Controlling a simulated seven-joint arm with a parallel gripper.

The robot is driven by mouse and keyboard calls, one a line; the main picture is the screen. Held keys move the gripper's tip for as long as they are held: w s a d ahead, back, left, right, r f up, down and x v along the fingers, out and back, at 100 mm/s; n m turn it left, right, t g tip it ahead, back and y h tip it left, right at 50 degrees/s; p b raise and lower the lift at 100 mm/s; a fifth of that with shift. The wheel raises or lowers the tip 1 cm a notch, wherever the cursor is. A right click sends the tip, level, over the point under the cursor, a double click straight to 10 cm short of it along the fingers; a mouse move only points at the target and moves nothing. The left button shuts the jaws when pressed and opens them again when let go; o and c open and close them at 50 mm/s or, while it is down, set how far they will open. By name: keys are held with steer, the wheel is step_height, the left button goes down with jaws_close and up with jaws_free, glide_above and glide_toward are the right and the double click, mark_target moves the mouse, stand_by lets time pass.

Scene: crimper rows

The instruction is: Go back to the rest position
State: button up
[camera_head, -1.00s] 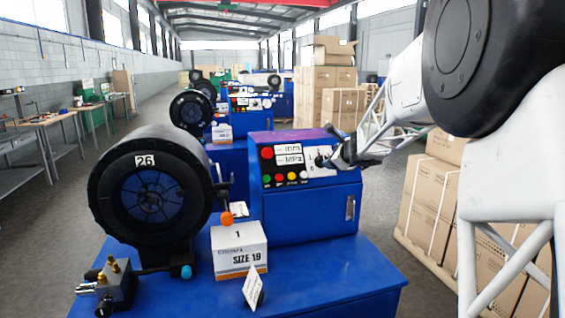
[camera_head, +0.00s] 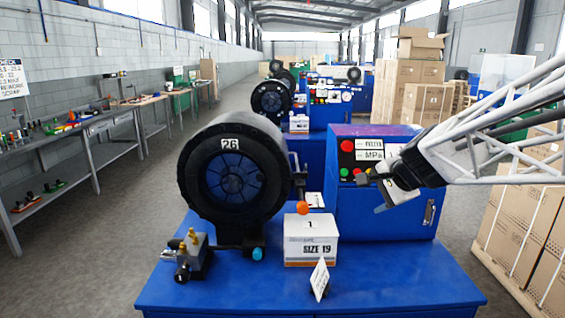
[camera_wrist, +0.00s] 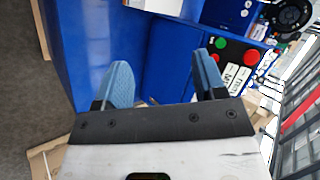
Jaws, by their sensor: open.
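My gripper (camera_head: 372,179) is in front of the blue control cabinet (camera_head: 378,222) in the head view, with its tips close to the panel's buttons; I cannot tell from this view whether they touch. In the wrist view my gripper (camera_wrist: 163,82) has its two blue-grey fingers spread apart with nothing between them. The blue cabinet (camera_wrist: 165,65) lies beyond the fingers, and its button panel (camera_wrist: 232,62) shows partly behind the right finger.
A black crimper (camera_head: 232,178) numbered 26 stands left of the cabinet on a blue table (camera_head: 400,285). A SIZE 19 box (camera_head: 310,240), a small card (camera_head: 319,280) and a brass-fitted block (camera_head: 188,256) are at the front. Cartons (camera_head: 515,225) stand at right. The aisle floor is clear.

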steer(key=s+a+f+n+g+h, duration=0.1)
steer(key=s+f+n, duration=0.2)
steer(key=s, duration=0.6)
steer(key=s+a+f+n+g+h, duration=0.1)
steer(key=s+n, duration=0.4)
steer(key=s, duration=0.5)
steer(key=s+a+f+n+g+h, duration=0.1)
steer(key=s+f, duration=0.4)
steer(key=s, duration=0.5)
steer(key=n+g+h, duration=0.1)
steer(key=n, duration=0.1)
steer(key=shift+s+a+f+n+g, duration=0.15)
steer(key=shift+a+f+n+g, duration=0.1)
steer(key=shift+n+g, duration=0.15)
